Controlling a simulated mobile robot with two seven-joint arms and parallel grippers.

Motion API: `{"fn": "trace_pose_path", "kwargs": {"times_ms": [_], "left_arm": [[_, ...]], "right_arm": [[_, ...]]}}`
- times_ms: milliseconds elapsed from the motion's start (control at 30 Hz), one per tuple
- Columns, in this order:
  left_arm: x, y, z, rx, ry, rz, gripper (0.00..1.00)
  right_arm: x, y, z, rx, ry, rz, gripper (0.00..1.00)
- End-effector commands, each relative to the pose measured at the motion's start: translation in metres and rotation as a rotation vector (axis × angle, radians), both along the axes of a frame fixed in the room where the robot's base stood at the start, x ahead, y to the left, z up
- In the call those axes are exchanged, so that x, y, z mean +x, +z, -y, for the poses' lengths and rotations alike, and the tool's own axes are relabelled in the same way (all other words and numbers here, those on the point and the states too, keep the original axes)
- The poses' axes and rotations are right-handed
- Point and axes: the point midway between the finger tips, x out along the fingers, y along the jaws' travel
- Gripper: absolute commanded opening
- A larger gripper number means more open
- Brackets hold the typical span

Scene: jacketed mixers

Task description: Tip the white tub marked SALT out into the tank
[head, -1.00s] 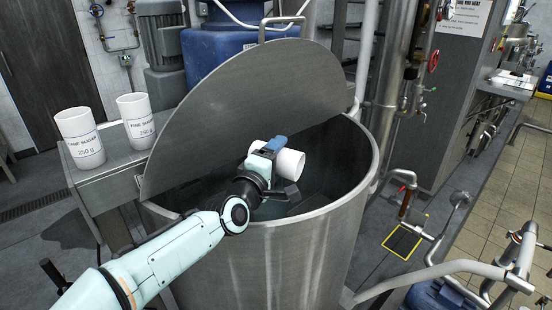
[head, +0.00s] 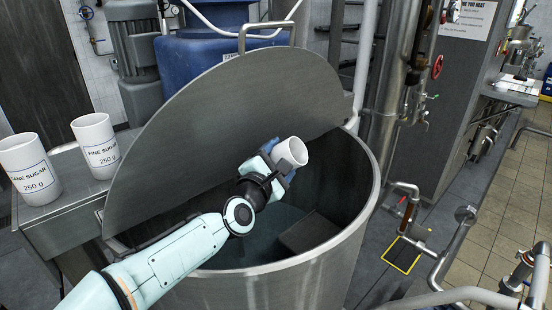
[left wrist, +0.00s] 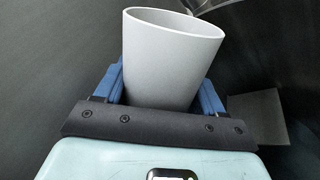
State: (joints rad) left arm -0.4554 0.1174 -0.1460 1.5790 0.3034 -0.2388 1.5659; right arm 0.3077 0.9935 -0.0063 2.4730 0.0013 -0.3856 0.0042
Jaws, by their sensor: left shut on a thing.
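My left gripper (head: 272,168) is shut on a plain white tub (head: 291,152) and holds it above the open tank mouth. In the left wrist view the tub (left wrist: 172,60) sits between the two blue fingers (left wrist: 162,88), its rim away from the palm. The tub is tilted, its rim toward the upper right in the head view. No label shows on it, so I cannot read SALT. Its contents cannot be made out. The steel tank (head: 365,190) stands open below, with liquid and a grey block-like shape inside. My right gripper is not in view.
A half-round steel lid (head: 200,125) stands raised behind my left arm. Two white tubs, marked CANE SUGAR (head: 28,170) and FINE SUGAR (head: 97,145), stand on a steel side table (head: 75,215) at the left. Pipes (head: 410,200) stand right of the tank.

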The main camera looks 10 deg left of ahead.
Motion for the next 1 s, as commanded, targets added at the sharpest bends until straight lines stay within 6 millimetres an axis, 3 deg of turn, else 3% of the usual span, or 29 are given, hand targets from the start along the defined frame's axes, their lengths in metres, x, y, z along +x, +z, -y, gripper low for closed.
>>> {"fn": "trace_pose_path", "kwargs": {"times_ms": [33,233,467,1000], "left_arm": [[-0.001,0.011,0.008,-0.100,-0.006,-0.016,0.26],[-0.005,0.021,0.026,-0.493,-0.005,-0.092,0.26],[-0.009,0.043,0.048,-0.890,-0.003,-0.165,0.26],[-0.051,0.076,0.111,-0.902,-0.006,-0.169,0.26]], "right_arm": [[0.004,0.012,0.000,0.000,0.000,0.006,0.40],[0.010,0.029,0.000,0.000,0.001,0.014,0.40],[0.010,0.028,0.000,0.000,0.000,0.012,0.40],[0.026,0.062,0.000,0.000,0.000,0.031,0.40]]}}
